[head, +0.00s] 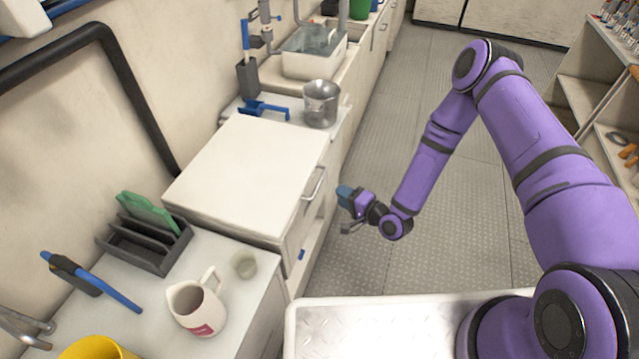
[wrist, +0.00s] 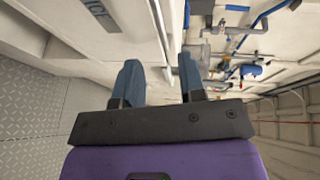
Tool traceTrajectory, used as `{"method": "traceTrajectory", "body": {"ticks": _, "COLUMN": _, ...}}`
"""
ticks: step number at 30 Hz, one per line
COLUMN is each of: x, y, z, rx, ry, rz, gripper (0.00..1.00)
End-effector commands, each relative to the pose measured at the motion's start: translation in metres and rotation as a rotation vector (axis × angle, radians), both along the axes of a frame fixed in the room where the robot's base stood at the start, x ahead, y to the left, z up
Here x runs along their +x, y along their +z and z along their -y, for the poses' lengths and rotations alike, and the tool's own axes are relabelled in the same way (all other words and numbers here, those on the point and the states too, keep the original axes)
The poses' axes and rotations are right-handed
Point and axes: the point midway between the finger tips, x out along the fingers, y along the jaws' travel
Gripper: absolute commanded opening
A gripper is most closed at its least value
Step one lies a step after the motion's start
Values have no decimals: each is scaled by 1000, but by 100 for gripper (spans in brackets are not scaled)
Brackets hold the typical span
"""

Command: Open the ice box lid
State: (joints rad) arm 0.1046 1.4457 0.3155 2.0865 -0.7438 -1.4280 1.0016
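The ice box is a white box with a flat pale lid (head: 250,170), which lies shut on top. A metal bar handle (head: 314,184) runs along its right-hand edge. My gripper (head: 342,198) is just right of the handle, low beside the box front. In the wrist view my gripper (wrist: 160,82) has its two blue fingers spread apart. The handle bar (wrist: 160,28) shows ahead, in line with the gap between the fingers. I see nothing held. Whether the fingertips straddle the bar is unclear. Blue lettering (wrist: 100,12) shows on the box front.
A metal pot (head: 321,103) and blue scoop (head: 264,109) stand beyond the lid. The patterned floor (head: 380,150) is clear. Shelves (head: 590,100) stand right.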

Motion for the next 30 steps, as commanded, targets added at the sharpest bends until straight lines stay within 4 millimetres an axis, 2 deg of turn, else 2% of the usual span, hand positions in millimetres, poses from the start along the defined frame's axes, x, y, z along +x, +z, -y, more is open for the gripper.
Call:
{"method": "traceTrajectory", "body": {"ticks": 15, "x": 56, "y": -14, "z": -60, "rx": -3, "ry": 3, "rz": 3, "gripper": 37}}
{"method": "traceTrajectory", "body": {"ticks": 21, "x": 66, "y": -17, "z": -71, "rx": -3, "ry": 3, "rz": 3, "gripper": 37}}
{"method": "traceTrajectory", "body": {"ticks": 30, "x": 68, "y": -17, "z": -73, "rx": -2, "ry": 2, "rz": 2, "gripper": 37}}
